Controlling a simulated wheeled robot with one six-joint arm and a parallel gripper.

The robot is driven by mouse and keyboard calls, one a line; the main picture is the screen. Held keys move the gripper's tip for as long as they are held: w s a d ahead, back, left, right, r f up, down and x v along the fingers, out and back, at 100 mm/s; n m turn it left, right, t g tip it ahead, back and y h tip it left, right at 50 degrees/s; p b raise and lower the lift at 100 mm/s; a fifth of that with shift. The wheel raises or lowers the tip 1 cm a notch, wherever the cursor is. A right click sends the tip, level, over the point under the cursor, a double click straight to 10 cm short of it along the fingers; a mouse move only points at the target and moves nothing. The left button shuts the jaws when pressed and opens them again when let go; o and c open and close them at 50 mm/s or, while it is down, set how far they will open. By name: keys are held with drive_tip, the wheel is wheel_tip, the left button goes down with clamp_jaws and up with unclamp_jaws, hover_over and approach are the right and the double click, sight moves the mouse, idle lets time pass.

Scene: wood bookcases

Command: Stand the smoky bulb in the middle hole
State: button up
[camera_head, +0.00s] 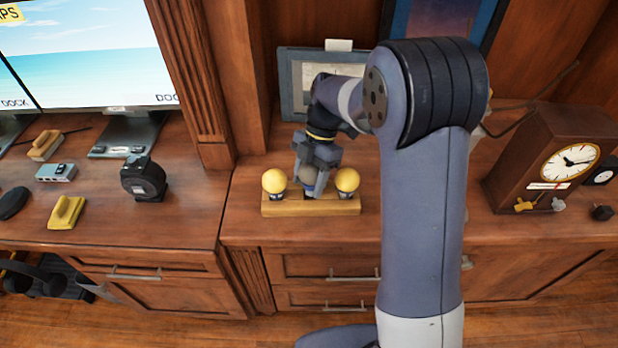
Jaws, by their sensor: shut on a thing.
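A wooden block (311,208) stands on the cabinet top, with a yellow bulb (274,181) upright at its left end and another yellow bulb (347,180) upright at its right end. My gripper (309,186) points down at the middle of the block, between the two yellow bulbs. It is shut on the smoky bulb (309,174), a greyish globe partly seen between the fingers. The bulb's base and the middle hole are hidden by the fingers, so I cannot tell whether the base is in the hole.
A framed picture (291,100) stands behind my gripper. A wooden clock (550,160) stands at the right. The cabinet top left of the block is clear.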

drive_tip(key=shift+f+b, duration=0.95)
drive_tip(key=shift+f, duration=0.4)
drive_tip(key=o, duration=0.8)
drive_tip(key=shift+r, duration=0.1)
drive_tip(key=shift+r+p, duration=4.25)
drive_tip(key=shift+r, duration=1.7)
